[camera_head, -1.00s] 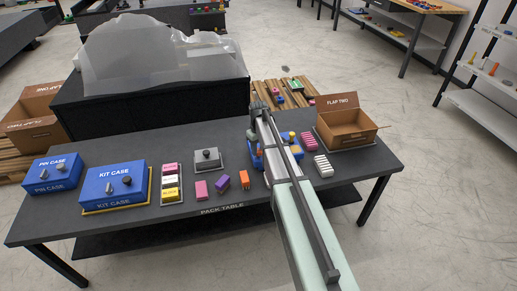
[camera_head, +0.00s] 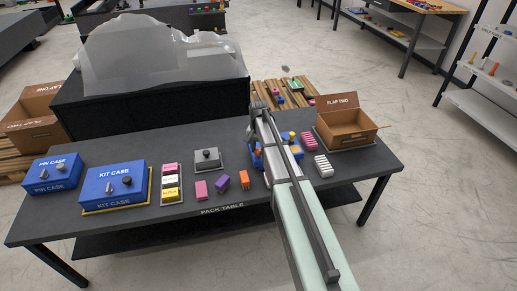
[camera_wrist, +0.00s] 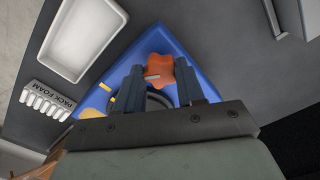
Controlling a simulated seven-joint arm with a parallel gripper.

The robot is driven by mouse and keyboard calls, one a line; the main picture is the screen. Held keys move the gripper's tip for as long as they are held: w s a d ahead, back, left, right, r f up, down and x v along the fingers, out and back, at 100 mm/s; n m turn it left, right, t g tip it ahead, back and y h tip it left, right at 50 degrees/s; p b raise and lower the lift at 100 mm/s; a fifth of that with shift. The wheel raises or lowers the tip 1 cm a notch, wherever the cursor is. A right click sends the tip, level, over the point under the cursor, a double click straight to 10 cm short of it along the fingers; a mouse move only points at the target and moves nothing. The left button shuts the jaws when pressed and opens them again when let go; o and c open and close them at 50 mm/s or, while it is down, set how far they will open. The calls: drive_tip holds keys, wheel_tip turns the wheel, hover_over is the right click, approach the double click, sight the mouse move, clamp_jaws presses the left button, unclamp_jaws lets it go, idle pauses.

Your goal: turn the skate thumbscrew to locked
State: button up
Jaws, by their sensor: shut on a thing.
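The skate is a blue, roughly triangular body (camera_wrist: 160,40) in the wrist view. In the head view the skate (camera_head: 297,153) is largely covered by my arm. Its thumbscrew, an orange lobed knob (camera_wrist: 172,70), carries a short pale mark. My gripper (camera_wrist: 160,82) has one dark finger on each side of the knob and is shut on it. Yellow marks (camera_wrist: 92,113) lie on the blue body left of the fingers. A dark round part shows partly between the fingers, below the knob. I cannot read a locked or unlocked label.
A white tray (camera_wrist: 62,70) and a pack foam strip (camera_wrist: 48,103) are close to the skate. On the pack table (camera_head: 130,222) stand a kit case (camera_head: 112,186), a pin case (camera_head: 52,172), small coloured blocks and an open carton (camera_head: 347,128) at right.

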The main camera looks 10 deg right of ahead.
sight(259, 150)
drive_tip(key=m, duration=0.5)
drive_tip(key=shift+m, duration=0.3)
drive_tip(key=m, duration=0.5)
drive_tip(key=shift+m, duration=0.4)
drive_tip(key=o, duration=1)
drive_tip(key=shift+o, duration=0.2)
wheel_tip(259, 150, up, 14)
drive_tip(key=shift+f, duration=0.1)
